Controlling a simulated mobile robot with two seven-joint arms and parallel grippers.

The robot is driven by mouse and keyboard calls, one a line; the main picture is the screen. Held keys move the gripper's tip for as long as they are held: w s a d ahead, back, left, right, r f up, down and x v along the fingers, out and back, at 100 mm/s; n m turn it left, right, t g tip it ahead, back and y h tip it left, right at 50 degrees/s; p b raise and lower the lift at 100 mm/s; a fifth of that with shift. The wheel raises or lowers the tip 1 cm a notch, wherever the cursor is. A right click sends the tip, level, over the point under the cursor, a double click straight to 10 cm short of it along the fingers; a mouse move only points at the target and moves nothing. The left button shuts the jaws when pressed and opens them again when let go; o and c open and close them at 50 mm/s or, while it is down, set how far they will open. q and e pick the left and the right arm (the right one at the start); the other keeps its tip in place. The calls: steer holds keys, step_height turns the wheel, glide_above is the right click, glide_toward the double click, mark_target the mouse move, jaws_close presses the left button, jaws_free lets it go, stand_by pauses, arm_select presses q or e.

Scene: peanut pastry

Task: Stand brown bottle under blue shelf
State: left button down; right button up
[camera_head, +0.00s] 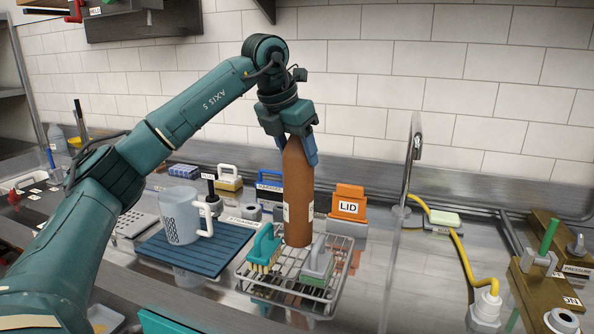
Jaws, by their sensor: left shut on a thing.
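The brown bottle (298,195) stands upright in the middle of the view, with a pale label on its left side. Its base is at the wire rack (330,290); I cannot tell whether it rests on the wires or hangs just above them. My left gripper (300,148) is shut on the bottle's neck from above, and its fingers hide the top. No shelf that is clearly blue shows. My right gripper is not in view.
A teal brush (264,248) and a grey-green block (318,260) sit on the rack beside the bottle. A clear jug (182,215) stands on a blue ribbed mat (200,262) at left. An orange LID block (348,203) is behind. A faucet (411,160) rises at right.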

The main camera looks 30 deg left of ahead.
mark_target(296, 166)
arm_select(q)
steer(key=shift+f, duration=1.75)
steer(key=c, duration=0.9)
jaws_free()
steer(key=shift+f, duration=0.2)
steer(key=o, duration=0.4)
steer(key=shift+o, duration=0.2)
steer(key=shift+r, duration=0.15)
